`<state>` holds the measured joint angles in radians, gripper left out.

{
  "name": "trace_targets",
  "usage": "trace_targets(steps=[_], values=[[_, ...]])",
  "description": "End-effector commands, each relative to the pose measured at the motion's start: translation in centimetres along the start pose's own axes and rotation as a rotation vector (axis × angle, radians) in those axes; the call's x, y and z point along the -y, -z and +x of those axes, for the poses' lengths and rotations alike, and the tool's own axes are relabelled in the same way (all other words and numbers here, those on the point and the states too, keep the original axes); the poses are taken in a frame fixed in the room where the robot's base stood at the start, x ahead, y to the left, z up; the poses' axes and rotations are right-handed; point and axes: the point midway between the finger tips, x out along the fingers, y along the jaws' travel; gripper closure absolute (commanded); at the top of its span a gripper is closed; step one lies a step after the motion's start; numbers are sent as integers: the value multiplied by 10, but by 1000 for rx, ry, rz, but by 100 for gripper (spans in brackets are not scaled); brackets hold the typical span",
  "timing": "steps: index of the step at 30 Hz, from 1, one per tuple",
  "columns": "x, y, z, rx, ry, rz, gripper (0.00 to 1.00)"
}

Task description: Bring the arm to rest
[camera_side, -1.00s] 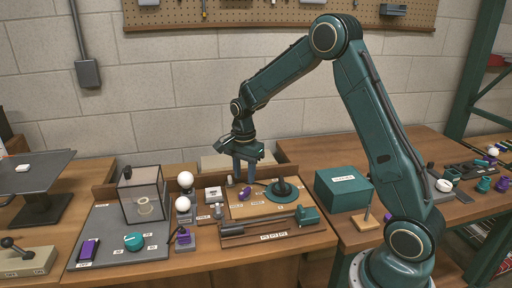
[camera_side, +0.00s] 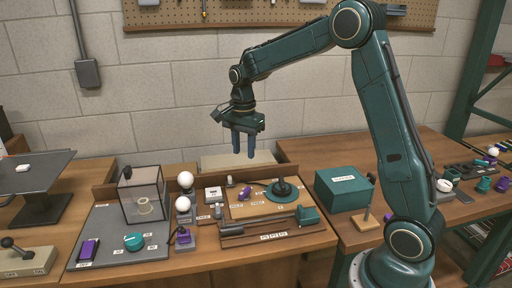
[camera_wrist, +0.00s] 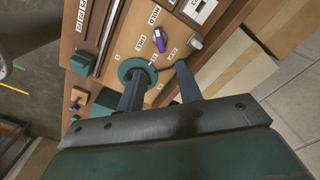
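My gripper (camera_side: 244,152) hangs in the air above the back of the workbench, fingers pointing down. In the wrist view my gripper (camera_wrist: 160,85) shows two fingers spread apart with nothing between them. Below it on a wooden board (camera_side: 240,212) is a round green base (camera_side: 283,190) with a dark stem. The base (camera_wrist: 138,72) also shows in the wrist view, partly hidden by a finger. A small purple part (camera_side: 245,193) lies on the board, apart from the base; it also shows in the wrist view (camera_wrist: 159,40).
A clear box (camera_side: 142,195), white bulbs (camera_side: 187,180) and a grey mat (camera_side: 100,225) are at the left. A green box (camera_side: 343,189) stands at the right. A bar-shaped fixture (camera_side: 270,222) lies in front of the board. The air around my gripper is clear.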

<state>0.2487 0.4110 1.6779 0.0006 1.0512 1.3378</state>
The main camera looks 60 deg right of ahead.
Motion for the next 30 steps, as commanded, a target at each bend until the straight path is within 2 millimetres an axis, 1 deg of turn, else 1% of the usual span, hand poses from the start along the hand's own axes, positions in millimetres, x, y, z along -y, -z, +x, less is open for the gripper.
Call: trace_targets(steps=[5, 8, 11, 17, 21, 24, 30], values=[[-3, -2, -4, -2, 7, -19, 65], [-8, -6, -12, -5, 20, -57, 65], [-16, -13, -23, -11, 40, -119, 65], [-45, -32, -52, -32, 94, -302, 65], [-69, -45, -70, -54, 134, -448, 65], [-87, -54, -82, -73, 163, -551, 65], [-125, -70, -97, -116, 216, -758, 65]])
